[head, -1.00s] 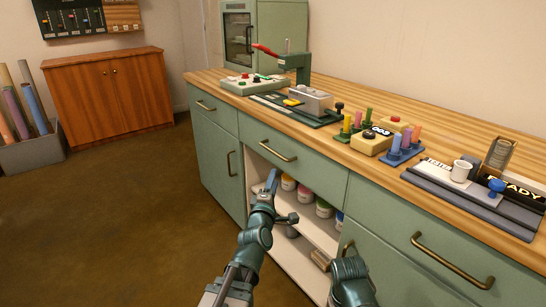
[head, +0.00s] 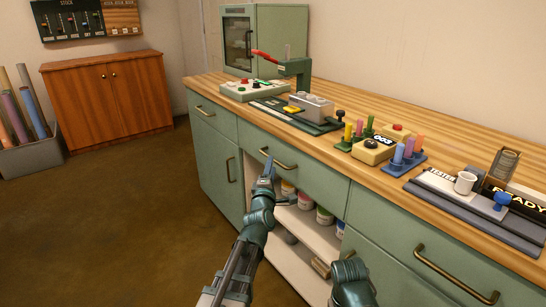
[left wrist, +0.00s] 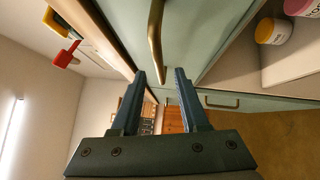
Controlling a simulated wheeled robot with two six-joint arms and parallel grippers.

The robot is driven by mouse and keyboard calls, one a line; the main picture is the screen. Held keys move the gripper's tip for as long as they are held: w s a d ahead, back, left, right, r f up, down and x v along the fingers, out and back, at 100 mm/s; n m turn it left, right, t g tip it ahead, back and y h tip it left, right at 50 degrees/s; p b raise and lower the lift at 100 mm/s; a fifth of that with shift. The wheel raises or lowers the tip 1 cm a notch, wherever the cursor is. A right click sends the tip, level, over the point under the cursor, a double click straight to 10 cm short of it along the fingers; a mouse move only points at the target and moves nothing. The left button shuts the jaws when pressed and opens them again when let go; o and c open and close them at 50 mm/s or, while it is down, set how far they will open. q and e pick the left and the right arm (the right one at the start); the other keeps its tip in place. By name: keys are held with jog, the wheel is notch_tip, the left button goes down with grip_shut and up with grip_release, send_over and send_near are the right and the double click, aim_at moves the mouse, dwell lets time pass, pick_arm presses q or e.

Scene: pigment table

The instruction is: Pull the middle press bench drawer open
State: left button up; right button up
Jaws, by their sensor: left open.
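The middle drawer (head: 318,178) of the green press bench is shut, flush with its neighbours. Its brass bar handle (head: 284,162) shows in the head view. In the left wrist view the handle (left wrist: 156,42) runs lengthwise just ahead of the fingers, its near end close to the gap between them. My left gripper (head: 267,168) is open and empty, right at the handle's left part in the head view; it also shows in the left wrist view (left wrist: 157,88). My right gripper (head: 352,282) is low in front of the bench; its fingers cannot be made out.
Below the drawer is an open shelf (head: 300,240) with several paint jars. Other drawers with brass handles (head: 450,275) flank it. The bench top (head: 350,105) carries a press, colored pegs and a tray with a cup. The brown floor (head: 120,220) at left is clear.

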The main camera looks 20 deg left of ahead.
pick_arm(q)
jog(key=w, duration=0.4)
jog(key=shift+w+a+r, duration=0.3)
jog(key=shift+w, duration=0.05)
grip_shut()
jog(key=shift+s, duration=0.1)
dwell(1.0)
